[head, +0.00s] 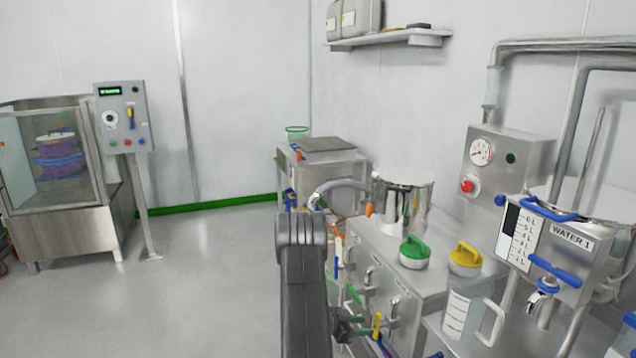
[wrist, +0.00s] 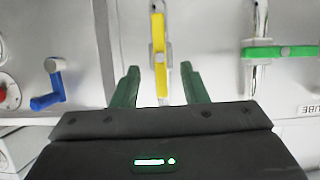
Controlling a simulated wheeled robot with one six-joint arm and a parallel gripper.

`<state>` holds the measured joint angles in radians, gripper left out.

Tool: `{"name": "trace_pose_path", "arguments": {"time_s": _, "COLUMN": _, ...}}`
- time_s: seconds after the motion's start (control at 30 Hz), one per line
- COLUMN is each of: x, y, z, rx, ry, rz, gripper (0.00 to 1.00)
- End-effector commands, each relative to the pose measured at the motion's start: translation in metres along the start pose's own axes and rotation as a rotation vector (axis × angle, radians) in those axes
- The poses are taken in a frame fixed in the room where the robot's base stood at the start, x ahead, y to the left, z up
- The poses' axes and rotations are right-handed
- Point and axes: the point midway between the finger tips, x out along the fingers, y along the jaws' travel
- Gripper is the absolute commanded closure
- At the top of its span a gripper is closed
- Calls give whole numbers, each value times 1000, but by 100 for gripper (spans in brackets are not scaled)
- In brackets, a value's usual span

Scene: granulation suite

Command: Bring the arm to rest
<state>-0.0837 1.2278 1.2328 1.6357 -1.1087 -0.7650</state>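My arm (head: 303,285) reaches forward from the bottom middle of the head view and is bent down, in front of the steel cabinet's left side. My gripper (wrist: 161,72) has two green fingers spread apart, with nothing held between them. A yellow valve handle (wrist: 160,60) stands upright in the gap between the fingers in the wrist view, with clear space on both sides. In the head view the gripper's green fingers and the yellow handle (head: 377,325) show just right of my arm. The arm hides part of the cabinet front.
A blue handle (wrist: 47,100) and a green handle (wrist: 280,52) flank the yellow one. A control post (head: 124,118) stands left. Open floor (head: 215,270) lies left of my arm.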

Motion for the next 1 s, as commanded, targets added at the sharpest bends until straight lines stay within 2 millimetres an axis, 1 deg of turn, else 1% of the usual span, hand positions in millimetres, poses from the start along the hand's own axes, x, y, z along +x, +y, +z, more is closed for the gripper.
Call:
{"name": "trace_pose_path", "arguments": {"time_s": 0.03, "x": 12, "y": 1, "z": 0, "rx": 1, "ry": 0, "rz": 3, "gripper": 60}}
{"name": "trace_pose_path", "arguments": {"time_s": 0.3, "x": 66, "y": 1, "z": 0, "rx": 2, "ry": 0, "rz": 3, "gripper": 60}}
{"name": "trace_pose_path", "arguments": {"time_s": 0.37, "x": 65, "y": 0, "z": 3, "rx": 37, "ry": 0, "rz": -17, "gripper": 60}}
{"name": "trace_pose_path", "arguments": {"time_s": 1.0, "x": 65, "y": 0, "z": 4, "rx": 442, "ry": 0, "rz": -185, "gripper": 60}}
